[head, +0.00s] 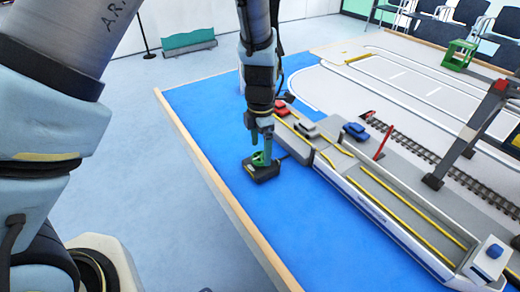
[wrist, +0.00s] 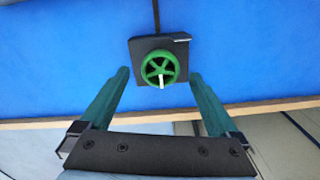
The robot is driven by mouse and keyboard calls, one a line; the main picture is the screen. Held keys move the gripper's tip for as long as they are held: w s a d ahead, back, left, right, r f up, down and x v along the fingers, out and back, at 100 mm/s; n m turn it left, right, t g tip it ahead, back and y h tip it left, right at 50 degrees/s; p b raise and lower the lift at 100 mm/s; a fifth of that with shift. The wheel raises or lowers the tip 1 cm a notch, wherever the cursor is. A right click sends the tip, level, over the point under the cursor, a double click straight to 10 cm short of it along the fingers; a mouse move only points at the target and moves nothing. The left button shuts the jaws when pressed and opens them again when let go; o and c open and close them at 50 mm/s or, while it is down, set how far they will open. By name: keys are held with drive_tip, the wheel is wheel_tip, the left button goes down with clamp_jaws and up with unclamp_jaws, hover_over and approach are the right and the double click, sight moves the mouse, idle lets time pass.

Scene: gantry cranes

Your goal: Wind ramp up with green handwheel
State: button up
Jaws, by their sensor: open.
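The green handwheel (wrist: 160,68) sits on a dark square base on the blue table, near the wooden edge. In the wrist view it lies ahead of and between my open fingers, with a white mark on its lower rim. In the head view my gripper (head: 262,135) points down just above the handwheel (head: 259,159) and partly hides it. In the wrist view my gripper (wrist: 158,88) is open and empty. I cannot tell for sure which part is the ramp; a grey ferry-like deck (head: 395,213) with yellow lines lies to the right.
Small red (head: 281,108) and blue (head: 355,131) cars stand near the deck. A red pole (head: 385,141) and a grey crane leg (head: 452,158) rise beyond it. The wooden table rim (head: 222,193) runs close on the left. Bare blue surface lies in front of the handwheel.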

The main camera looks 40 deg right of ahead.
drive_tip(key=shift+f, duration=1.05)
drive_tip(key=c, duration=1.4)
drive_tip(key=shift+o, duration=0.2)
